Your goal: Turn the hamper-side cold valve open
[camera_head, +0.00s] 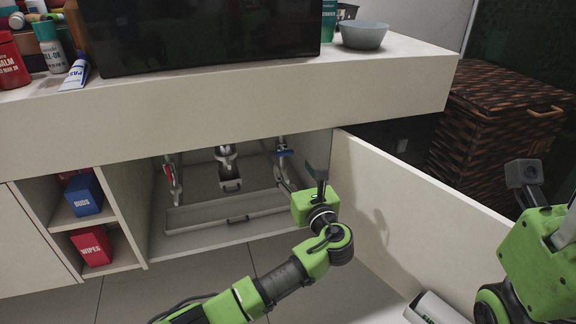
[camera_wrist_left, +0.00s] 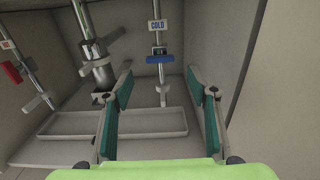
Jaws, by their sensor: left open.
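The hamper-side cold valve has a blue handle (camera_head: 284,153) on a pipe at the right inside the open cabinet. In the left wrist view the blue handle (camera_wrist_left: 160,59) lies crosswise on its pipe, below a COLD label (camera_wrist_left: 157,25). My left gripper (camera_head: 301,178) is at the cabinet opening, in front of and below the valve. In the left wrist view its two teal-padded fingers (camera_wrist_left: 160,80) are apart and empty, with the valve beyond and between the tips. My right gripper (camera_head: 545,235) is at the right edge; its fingers cannot be made out.
A red-handled valve (camera_head: 172,178) is on the left pipe, with a drain pipe (camera_head: 226,156) between. A low tray (camera_head: 225,211) lies on the cabinet floor. The open door (camera_head: 400,195) stands right of my left gripper. The wicker hamper (camera_head: 490,130) is beyond it.

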